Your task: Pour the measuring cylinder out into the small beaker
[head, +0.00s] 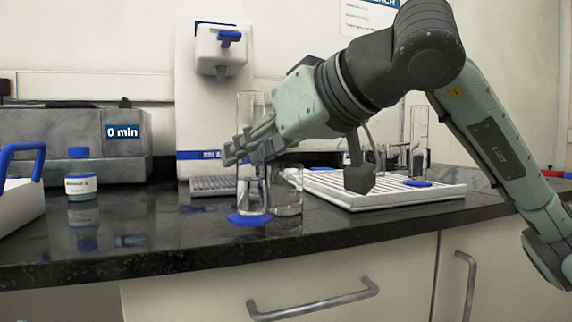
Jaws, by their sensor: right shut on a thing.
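The measuring cylinder (251,200) is a clear, tall glass tube with a blue base. It is upright near the counter's front edge, and its upper part rises behind my gripper. I cannot tell whether its base touches the counter. My right gripper (250,150) reaches in from the right and is shut on the cylinder around its middle. A small clear beaker (288,190) stands just right of the cylinder, partly under my gripper. Whether they touch is unclear. The liquid level in either is hard to make out. My left gripper is out of view.
A white rack (440,195) with more glassware (418,140) stands to the right, behind my arm. A white instrument (190,100) stands behind the cylinder. A blue-capped bottle (80,180), a grey device (60,140) and a blue-handled white carrier (20,210) are at left. The counter between bottle and cylinder is clear.

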